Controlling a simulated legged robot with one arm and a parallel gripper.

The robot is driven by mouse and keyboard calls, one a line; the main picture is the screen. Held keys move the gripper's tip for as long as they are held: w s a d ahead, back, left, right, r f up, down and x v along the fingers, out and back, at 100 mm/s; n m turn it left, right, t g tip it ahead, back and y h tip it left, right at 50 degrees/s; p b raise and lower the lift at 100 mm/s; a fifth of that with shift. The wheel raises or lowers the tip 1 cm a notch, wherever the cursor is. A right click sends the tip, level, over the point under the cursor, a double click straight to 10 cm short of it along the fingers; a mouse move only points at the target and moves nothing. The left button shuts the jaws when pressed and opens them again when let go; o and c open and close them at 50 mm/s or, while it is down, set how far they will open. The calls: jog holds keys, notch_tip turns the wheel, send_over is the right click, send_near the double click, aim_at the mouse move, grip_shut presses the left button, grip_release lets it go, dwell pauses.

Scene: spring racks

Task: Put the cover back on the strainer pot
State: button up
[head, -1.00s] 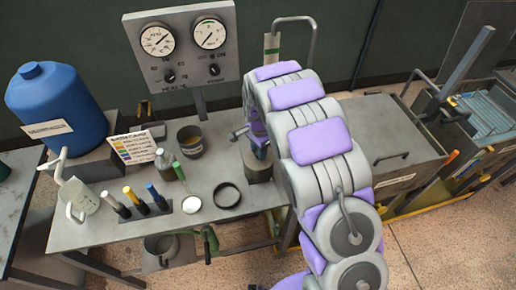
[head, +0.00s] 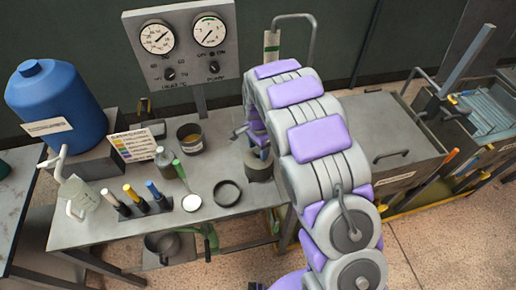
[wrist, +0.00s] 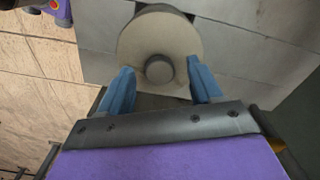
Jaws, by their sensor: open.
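The strainer pot (head: 259,168) is a squat grey cylinder at the right end of the bench in the head view, below my gripper. In the wrist view, the cover (wrist: 138,48) is a pale round disc with a grey knob (wrist: 160,69) in its middle. It appears to lie over the round pot, though its seating at the rim cannot be told. My gripper (wrist: 158,88) is open, with one blue finger on each side of the knob and gaps between. In the head view my arm hides part of the pot's top.
A can (head: 190,138), a bottle, a marker rack (head: 150,207) and a gauge panel (head: 188,45) stand nearby. A grey tank (head: 400,150) is on the right.

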notch_tip(320, 180, up, 17)
jog(key=p, duration=0.1)
dwell(0.3)
dwell(0.5)
